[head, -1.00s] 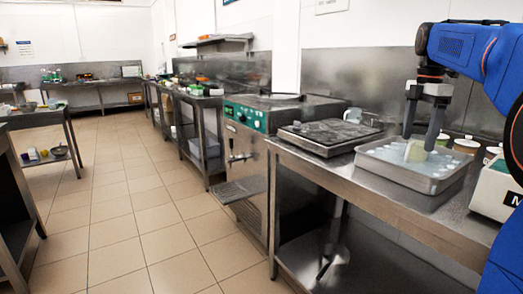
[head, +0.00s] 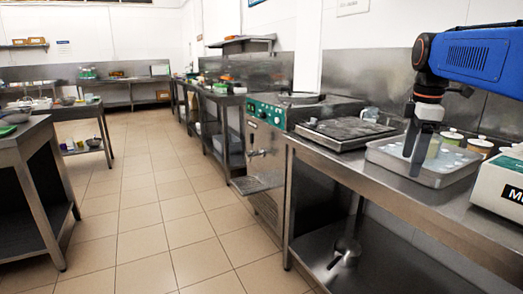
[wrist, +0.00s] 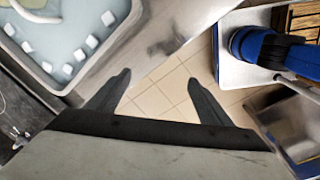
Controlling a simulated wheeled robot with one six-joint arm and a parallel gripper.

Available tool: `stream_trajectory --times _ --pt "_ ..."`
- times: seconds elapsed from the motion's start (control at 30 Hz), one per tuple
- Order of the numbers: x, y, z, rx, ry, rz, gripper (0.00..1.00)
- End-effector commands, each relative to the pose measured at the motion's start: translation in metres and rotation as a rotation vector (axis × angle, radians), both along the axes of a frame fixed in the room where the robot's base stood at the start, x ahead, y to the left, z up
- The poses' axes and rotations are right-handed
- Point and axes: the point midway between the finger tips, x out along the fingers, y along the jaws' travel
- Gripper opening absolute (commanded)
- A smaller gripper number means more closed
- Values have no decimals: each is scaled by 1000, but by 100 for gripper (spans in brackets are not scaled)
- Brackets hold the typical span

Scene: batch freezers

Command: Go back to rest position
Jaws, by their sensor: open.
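The tray stands on a steel counter (head: 390,190) with a flat dark-topped unit (head: 345,130) to its left. A steel table (head: 30,140) is at the left. The tiled aisle (head: 150,200) is clear.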

Motion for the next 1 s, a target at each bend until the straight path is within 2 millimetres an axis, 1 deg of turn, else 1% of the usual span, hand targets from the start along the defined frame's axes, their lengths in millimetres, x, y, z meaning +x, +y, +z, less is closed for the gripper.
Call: stream_trajectory --times 0.03,0.27,0.5,0.67,0.8,0.9,1.0 --pt "-15 9 -7 4 -16 -50 73" --pt "-70 41 -49 40 -97 -330 73" --pt "-129 68 -104 109 -176 -616 73" --pt "-168 82 -147 172 -222 -806 73" --pt "-199 91 -185 234 -256 -963 73" --pt "-216 96 -209 274 -272 -1053 73" --pt "-228 99 -225 304 -283 -1118 73"
